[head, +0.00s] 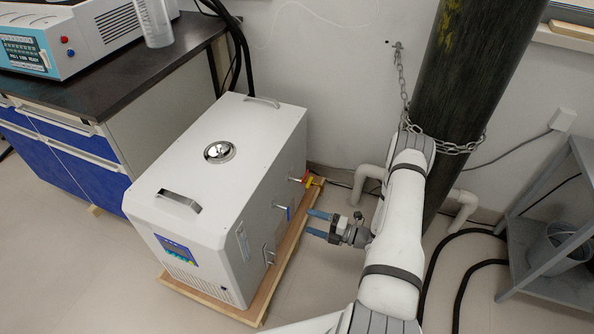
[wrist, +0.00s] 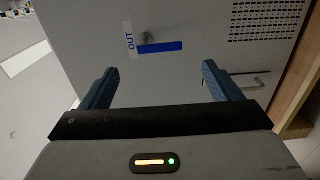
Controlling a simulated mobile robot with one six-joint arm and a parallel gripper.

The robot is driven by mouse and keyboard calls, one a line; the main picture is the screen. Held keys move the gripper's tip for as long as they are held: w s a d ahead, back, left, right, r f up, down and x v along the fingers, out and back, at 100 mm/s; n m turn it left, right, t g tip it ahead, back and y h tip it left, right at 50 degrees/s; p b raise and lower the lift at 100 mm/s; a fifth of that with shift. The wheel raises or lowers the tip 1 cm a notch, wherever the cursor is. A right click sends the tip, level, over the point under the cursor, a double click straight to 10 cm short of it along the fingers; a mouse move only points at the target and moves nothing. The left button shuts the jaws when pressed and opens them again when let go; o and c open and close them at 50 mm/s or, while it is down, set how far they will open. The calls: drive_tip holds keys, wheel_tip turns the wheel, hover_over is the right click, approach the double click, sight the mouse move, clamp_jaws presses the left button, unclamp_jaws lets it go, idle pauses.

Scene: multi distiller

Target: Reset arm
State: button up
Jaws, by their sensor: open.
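My gripper (head: 318,223) is open and empty, with its two blue fingers apart in front of the side of a white machine (head: 232,135). The machine stands on a wooden base and has a small screen, a top handle and a silver cap. The fingers do not visibly touch the handle.
A dark-topped bench (head: 95,75) with blue drawers stands at the left. A large dark cylinder (head: 470,75), chained to the wall, is close behind my arm. A grey metal shelf (head: 560,215) with a bucket (head: 556,247) and black hoses are at the right.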

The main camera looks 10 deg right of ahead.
drive_tip(key=s+a+r+n+g+h+p, duration=0.1)
drive_tip(key=s+a+r+n+g+p, duration=0.2)
drive_tip(key=r+n, duration=0.6)
drive_tip(key=a+r+n+g+p, duration=0.2)
drive_tip(key=r+n+g+p, duration=0.25)
drive_tip(key=r, duration=0.85)
drive_tip(key=s+a+r+n+g+h+p, duration=0.1)
drive_tip(key=s+a+r+n+g+p, duration=0.15)
drive_tip(key=r+n+g+p, duration=0.65)
drive_tip(key=s+r+n+t+h+p, duration=0.2)
drive_tip(key=s+r+n+h, duration=0.2)
drive_tip(key=r+n, duration=0.3)
drive_tip(key=s+d+r+n+t+h+p, duration=0.1)
drive_tip(key=s+r+n+t+h+p, duration=0.2)
drive_tip(key=r, duration=1.2)
drive_tip(key=s+r+n+t+h+p, duration=0.3)
drive_tip(key=s+r+n+h, duration=0.2)
drive_tip(key=r+n, duration=0.5)
drive_tip(key=s+r, duration=0.1)
drive_tip(key=s, duration=0.1)
drive_tip(key=shift+s+d+r+n+h, duration=0.3)
drive_tip(key=shift+s+d+n, duration=0.05)
drive_tip(key=shift+d, duration=0.05)
